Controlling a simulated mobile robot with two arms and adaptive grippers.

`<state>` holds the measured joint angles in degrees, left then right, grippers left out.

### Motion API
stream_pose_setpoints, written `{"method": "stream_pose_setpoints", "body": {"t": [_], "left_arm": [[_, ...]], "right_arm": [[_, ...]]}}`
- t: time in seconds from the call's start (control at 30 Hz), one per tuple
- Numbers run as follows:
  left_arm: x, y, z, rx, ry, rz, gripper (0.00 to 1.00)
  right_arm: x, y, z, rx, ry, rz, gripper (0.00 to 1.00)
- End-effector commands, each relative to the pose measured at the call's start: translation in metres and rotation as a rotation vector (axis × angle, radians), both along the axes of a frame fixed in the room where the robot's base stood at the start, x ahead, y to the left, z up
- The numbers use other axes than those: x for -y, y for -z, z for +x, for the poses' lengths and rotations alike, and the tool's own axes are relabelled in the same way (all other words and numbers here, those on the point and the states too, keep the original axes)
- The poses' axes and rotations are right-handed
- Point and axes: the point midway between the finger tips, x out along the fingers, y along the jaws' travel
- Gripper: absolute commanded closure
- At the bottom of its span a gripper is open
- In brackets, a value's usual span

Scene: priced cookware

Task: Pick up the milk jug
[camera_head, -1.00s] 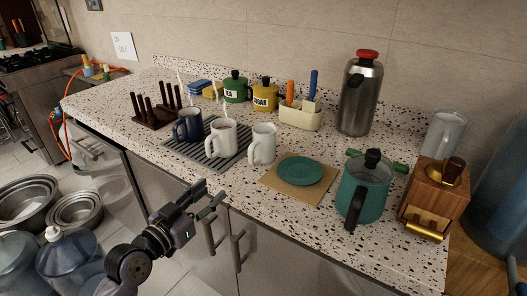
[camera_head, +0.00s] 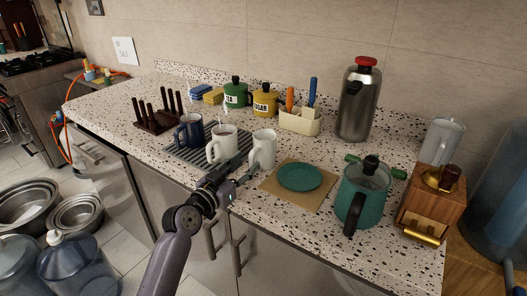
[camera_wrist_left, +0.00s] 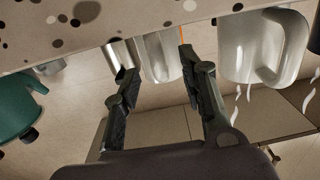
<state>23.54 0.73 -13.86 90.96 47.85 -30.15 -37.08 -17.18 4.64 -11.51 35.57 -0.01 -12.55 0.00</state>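I see no contact, and the gap is hard to judge. My right gripper is out of view.
A teal plate (camera_head: 300,177) and teal kettle (camera_head: 362,193) are to the right. The counter edge (camera_head: 285,222) lies below.

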Motion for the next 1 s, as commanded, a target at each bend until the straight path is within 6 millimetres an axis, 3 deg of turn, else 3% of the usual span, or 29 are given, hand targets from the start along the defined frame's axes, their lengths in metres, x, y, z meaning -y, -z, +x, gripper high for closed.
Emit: {"method": "stream_pose_setpoints", "body": {"t": [0.23,0.57,1.0], "left_arm": [[0.02,-0.002,0.027,0.0,0.0,-0.002,0.62],[0.023,-0.001,0.032,0.001,-0.001,-0.001,0.62],[0.023,-0.001,0.032,0.0,-0.001,0.0,0.91]], "right_arm": [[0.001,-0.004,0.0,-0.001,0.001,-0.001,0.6],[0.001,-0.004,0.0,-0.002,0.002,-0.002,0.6],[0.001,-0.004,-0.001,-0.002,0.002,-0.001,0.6]]}}
